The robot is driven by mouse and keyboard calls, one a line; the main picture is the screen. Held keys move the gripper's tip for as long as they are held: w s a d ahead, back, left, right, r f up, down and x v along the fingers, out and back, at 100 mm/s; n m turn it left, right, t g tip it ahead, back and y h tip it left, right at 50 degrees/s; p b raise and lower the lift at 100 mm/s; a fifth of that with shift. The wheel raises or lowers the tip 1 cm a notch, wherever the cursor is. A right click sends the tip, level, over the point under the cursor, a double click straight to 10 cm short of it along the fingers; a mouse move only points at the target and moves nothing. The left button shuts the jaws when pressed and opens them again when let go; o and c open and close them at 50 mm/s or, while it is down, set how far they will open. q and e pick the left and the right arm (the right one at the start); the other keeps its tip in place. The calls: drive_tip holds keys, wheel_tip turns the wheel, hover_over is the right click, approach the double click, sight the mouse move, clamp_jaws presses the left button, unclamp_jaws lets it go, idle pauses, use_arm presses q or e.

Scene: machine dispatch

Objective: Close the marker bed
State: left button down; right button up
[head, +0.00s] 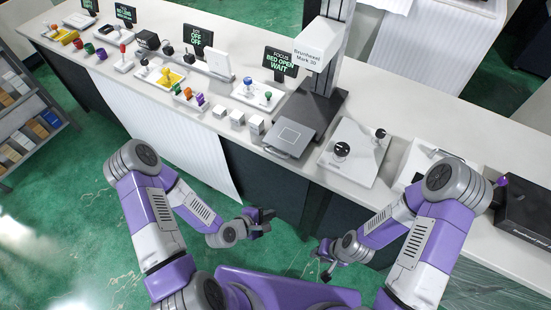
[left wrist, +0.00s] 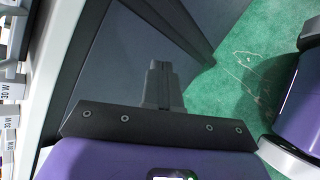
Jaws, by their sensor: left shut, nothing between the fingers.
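The marker machine (head: 317,55), labelled Brunhead Mark 30, stands on the counter on a dark base. Its grey bed (head: 290,138) is slid out toward the counter's front edge, with a handle on its front. The screen (head: 280,62) beside it reads "BED OPEN WAIT". My left gripper (head: 266,215) is shut and empty, in front of the counter and below its top, apart from the bed. Its closed fingers also show in the left wrist view (left wrist: 160,84), against the dark counter front. My right gripper (head: 324,266) hangs low in front of the counter; its finger gap is too small to tell.
Several white cubes (head: 237,116) stand left of the bed. A white plate with black knobs (head: 355,151) lies to its right. A black box (head: 525,207) is at the far right. Shelves (head: 25,110) stand at the left. The green floor is clear before the counter.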

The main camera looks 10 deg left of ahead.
use_arm(q)
wheel_tip(320, 180, up, 3)
drive_tip(key=w+a+n+t, duration=0.2)
drive_tip(key=w+n+t, duration=0.15)
drive_tip(key=n, duration=0.35)
drive_tip(key=n+t+b, duration=0.2)
drive_tip(key=n+t, duration=0.3)
drive_tip(key=n, duration=0.3)
approach(281, 150)
drive_tip(key=shift+y, duration=0.3)
drive_tip(key=b+x, duration=0.1)
drive_tip(key=x, duration=0.6)
drive_tip(key=shift+s+b, duration=0.1)
drive_tip(key=shift+b, duration=0.2)
use_arm(e)
wheel_tip(281, 150, down, 4)
